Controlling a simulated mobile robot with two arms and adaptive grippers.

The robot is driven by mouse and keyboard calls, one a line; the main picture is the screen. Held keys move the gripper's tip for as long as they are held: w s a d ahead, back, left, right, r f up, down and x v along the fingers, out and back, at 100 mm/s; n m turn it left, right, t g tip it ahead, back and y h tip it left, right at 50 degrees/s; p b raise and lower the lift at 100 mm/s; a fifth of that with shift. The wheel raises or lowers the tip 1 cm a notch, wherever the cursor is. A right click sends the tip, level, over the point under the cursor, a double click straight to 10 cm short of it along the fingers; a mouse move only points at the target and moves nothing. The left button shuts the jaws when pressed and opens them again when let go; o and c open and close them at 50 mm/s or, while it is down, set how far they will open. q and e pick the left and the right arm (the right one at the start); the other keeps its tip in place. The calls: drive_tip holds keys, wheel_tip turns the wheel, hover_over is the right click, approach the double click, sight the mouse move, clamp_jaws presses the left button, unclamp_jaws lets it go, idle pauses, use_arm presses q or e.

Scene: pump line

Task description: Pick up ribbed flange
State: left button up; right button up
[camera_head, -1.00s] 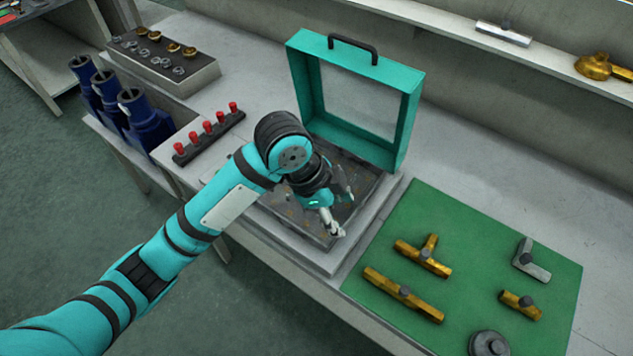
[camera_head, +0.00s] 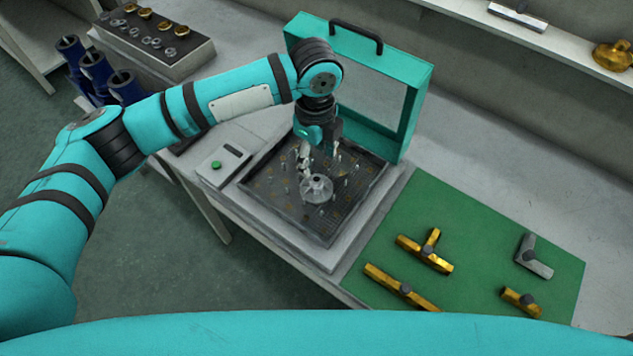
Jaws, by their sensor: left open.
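A grey metal flange (camera_head: 316,189) with a raised hub lies on the dark pin board (camera_head: 262,187) of the open teal-lidded box; I take it for the ribbed flange, though its ribs are too small to make out clearly. My left gripper (camera_head: 319,156) points down over the board, just behind the flange in the picture. It is open, with nothing between its fingers. I cannot tell how high above the flange it is. My right gripper is not in view.
The raised teal lid (camera_head: 418,100) with a handle stands behind the board. A green mat (camera_head: 470,245) at right holds brass and grey pipe fittings. A button box (camera_head: 222,167) sits left of the board. A fittings block (camera_head: 152,42) and blue cylinders (camera_head: 97,70) are farther left.

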sight(316, 181)
use_arm(q)
wheel_tip(316, 181, down, 3)
drive_tip(key=f+p, duration=0.1)
drive_tip(key=f, duration=0.1)
drive_tip(key=f+p, duration=0.1)
drive_tip(key=f, duration=0.1)
drive_tip(key=shift+s+d+f, duration=0.1)
drive_tip(key=shift+s+f, duration=0.1)
drive_tip(key=shift+f, duration=0.5)
drive_tip(key=c, duration=0.8)
drive_tip(key=shift+s, duration=0.1)
clamp_jaws()
drive_tip(key=shift+f, duration=0.1)
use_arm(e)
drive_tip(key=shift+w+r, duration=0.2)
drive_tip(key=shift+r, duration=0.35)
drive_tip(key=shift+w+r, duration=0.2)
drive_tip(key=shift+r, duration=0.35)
